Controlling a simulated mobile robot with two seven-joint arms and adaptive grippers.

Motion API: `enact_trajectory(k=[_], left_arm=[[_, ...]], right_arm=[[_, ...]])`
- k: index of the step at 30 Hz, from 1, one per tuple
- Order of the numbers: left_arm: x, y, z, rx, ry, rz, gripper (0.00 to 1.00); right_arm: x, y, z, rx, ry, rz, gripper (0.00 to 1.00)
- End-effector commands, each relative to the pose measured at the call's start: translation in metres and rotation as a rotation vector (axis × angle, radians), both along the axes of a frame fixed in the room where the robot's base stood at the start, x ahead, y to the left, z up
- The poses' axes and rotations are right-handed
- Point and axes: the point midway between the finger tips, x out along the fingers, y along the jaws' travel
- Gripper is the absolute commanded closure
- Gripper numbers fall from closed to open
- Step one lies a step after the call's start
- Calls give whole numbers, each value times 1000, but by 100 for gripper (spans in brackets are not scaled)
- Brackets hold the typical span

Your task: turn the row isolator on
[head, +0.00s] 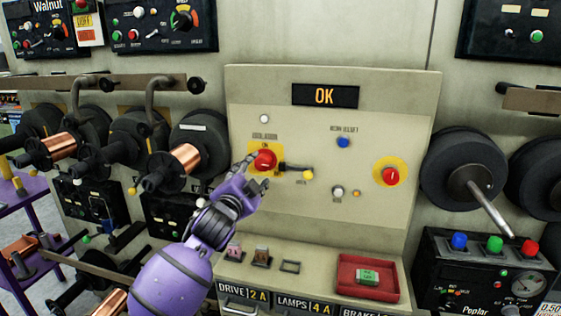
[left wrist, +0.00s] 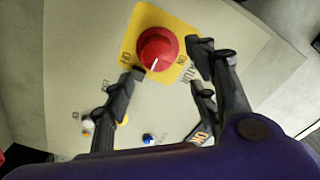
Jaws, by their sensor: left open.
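The row isolator is a red rotary knob (head: 265,160) on a yellow plate, at the left of a beige panel (head: 300,215). In the left wrist view the knob (left wrist: 158,48) shows a white pointer mark toward the picture's lower edge. My left gripper (head: 257,172) is at the knob in the head view. In the left wrist view its open fingers (left wrist: 168,62) stand either side of the knob's lower part; contact is unclear. My right gripper is not in view.
A blue button (head: 343,142) and a red button on yellow (head: 390,176) are farther right. A red tray (head: 368,278) lies on the ledge below. Copper spools (head: 183,160) are left.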

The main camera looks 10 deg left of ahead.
Motion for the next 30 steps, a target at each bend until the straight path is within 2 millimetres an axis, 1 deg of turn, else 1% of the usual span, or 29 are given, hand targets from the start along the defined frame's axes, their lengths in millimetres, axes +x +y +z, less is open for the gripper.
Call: enact_trajectory(k=[1,3,5,7,13,15,19,24,30], left_arm=[[1,2,-9,21,15,8,47],[2,5,-12,55,25,19,47],[5,5,-12,70,28,20,47],[12,4,-11,74,25,20,47],[45,3,-11,71,25,19,47],[55,2,-11,70,25,19,47],[70,2,-12,70,26,19,47],[78,2,-12,70,24,18,47],[79,2,-12,70,24,18,47]], right_arm=[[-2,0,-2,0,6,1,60],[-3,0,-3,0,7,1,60],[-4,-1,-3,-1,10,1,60],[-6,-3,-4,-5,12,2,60],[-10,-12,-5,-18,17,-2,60],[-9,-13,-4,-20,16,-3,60],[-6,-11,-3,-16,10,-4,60],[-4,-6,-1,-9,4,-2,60],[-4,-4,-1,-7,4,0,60]])
